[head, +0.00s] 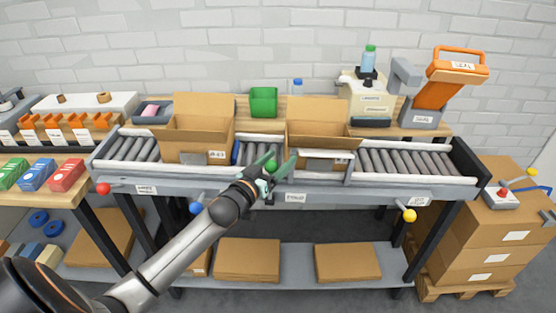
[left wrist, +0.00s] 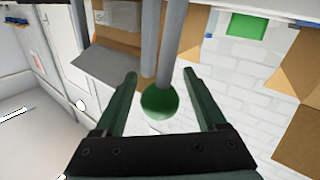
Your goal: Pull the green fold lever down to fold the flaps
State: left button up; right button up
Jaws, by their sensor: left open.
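The green fold lever shows as a round green knob (head: 271,165) at the front of the conveyor, above the label reading FOLD. In the left wrist view the knob (left wrist: 160,100) sits between the two fingers, with grey rods behind it. My left gripper (head: 279,160) is open around the knob; in the left wrist view (left wrist: 160,78) gaps show on both sides of it. An open cardboard box (head: 325,142) with raised flaps stands on the rollers just right of the gripper. My right gripper is out of view.
Another open box (head: 195,142) stands on the rollers to the left. Red (head: 103,188), blue (head: 196,208) and yellow (head: 409,215) knobs stick out along the conveyor's front. Flat cardboard (head: 247,259) lies on the lower shelf. Stacked boxes (head: 490,235) stand at right.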

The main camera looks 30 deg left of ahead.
pick_arm(q)
jog(key=shift+c, duration=0.2)
grip_shut()
dwell(1.1)
